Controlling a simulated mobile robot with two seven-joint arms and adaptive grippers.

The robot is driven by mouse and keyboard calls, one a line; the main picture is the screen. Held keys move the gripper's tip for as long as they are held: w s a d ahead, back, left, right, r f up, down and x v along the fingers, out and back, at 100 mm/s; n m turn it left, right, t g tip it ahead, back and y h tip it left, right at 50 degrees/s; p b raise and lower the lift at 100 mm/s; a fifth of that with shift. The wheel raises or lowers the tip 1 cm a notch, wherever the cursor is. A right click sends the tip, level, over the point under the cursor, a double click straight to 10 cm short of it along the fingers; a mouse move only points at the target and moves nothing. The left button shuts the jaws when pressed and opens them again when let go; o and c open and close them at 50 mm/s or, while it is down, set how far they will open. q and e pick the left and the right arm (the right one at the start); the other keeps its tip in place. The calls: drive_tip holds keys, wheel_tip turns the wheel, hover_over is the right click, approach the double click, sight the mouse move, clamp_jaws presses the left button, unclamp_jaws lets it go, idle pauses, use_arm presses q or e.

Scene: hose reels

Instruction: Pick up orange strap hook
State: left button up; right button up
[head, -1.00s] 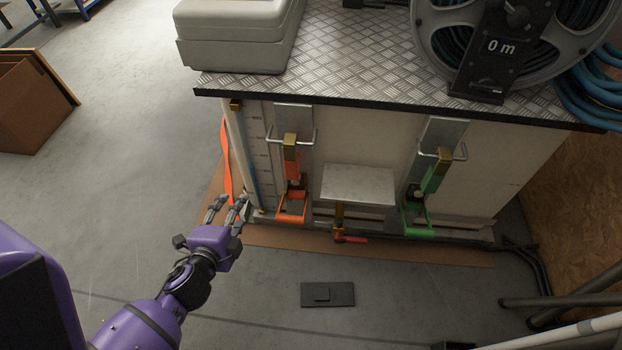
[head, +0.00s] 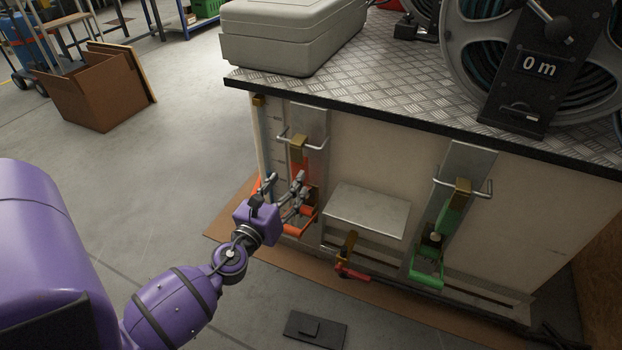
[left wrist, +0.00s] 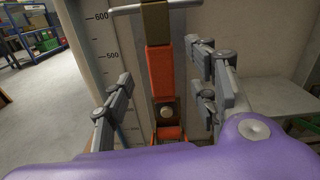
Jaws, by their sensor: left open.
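The orange strap hook (head: 300,231) hangs on a metal plate at the left end of the bench front, under a brass-coloured block and a wire bar. In the left wrist view the orange strap (left wrist: 161,72) runs down between my fingers, with a round knob and an orange lower part (left wrist: 170,133) below. My left gripper (head: 286,190) is open in front of it, partly hiding it in the head view. In the left wrist view the fingers of my left gripper (left wrist: 165,100) stand on both sides of the strap, apart from it as far as I can tell. My right gripper is not in view.
A green hook (head: 427,270) hangs on a similar plate to the right. A grey metal box (head: 368,212) and a red-handled valve (head: 352,272) sit between them. The bench top (head: 400,105) overhangs above. Open floor lies to the left, with a cardboard box (head: 98,95).

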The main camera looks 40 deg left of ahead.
sight(297, 171)
use_arm(q)
drive_tip(key=shift+w+m, duration=0.3)
drive_tip(key=shift+m, duration=0.4)
drive_tip(key=b+x, duration=0.1)
drive_tip(key=x, duration=0.6)
drive_tip(key=shift+w+a+f, duration=0.1)
drive_tip(key=shift+w+f, duration=0.05)
drive_tip(key=shift+f, duration=0.05)
clamp_jaws()
